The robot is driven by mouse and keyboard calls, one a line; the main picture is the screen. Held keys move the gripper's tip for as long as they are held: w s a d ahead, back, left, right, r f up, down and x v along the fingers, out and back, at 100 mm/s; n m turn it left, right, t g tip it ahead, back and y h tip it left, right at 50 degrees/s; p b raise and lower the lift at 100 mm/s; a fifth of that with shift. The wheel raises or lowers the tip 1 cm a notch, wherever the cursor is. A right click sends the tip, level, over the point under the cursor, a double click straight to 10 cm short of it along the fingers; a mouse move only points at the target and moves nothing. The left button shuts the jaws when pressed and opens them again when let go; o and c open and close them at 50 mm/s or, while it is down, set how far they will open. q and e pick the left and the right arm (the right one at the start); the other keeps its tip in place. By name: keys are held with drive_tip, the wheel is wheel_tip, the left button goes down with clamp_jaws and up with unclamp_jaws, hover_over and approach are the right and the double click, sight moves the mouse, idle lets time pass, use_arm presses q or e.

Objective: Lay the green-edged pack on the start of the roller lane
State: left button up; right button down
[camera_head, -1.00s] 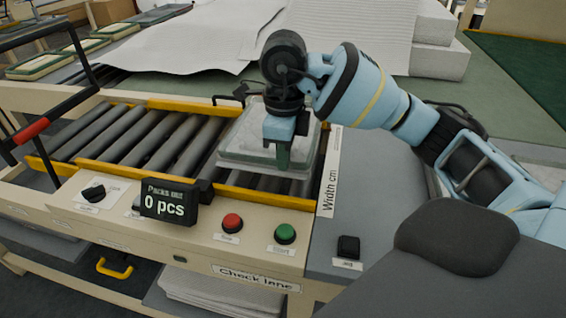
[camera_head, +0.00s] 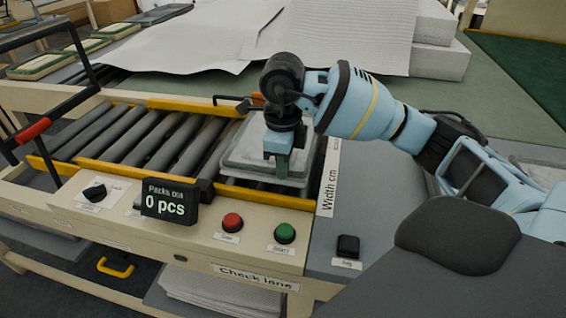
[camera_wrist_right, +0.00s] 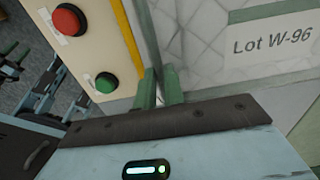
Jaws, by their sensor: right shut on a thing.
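The pack (camera_head: 242,150), pale grey-green in a clear wrap, lies roughly flat over the right-hand end of the roller lane (camera_head: 150,135). My right gripper (camera_head: 282,168) reaches down from above and is shut on its near edge. In the right wrist view the green fingers (camera_wrist_right: 161,88) grip the edge of the pack (camera_wrist_right: 205,45), which carries a "Lot W-96" label. I cannot tell whether its underside touches the rollers. The gripper and wrist hide part of the pack. My left gripper is not in view.
A "Packs out 0 pcs" display (camera_head: 170,202), a red button (camera_head: 233,222) and a green button (camera_head: 284,233) stand on the near panel. Yellow rails (camera_head: 110,169) edge the lane. White wadding sheet (camera_head: 200,45) covers the table behind. The rollers to the left are bare.

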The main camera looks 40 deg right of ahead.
drive_tip(key=shift+f, duration=0.55)
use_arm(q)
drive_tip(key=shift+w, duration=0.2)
use_arm(e)
drive_tip(key=c, duration=1.5)
unclamp_jaws()
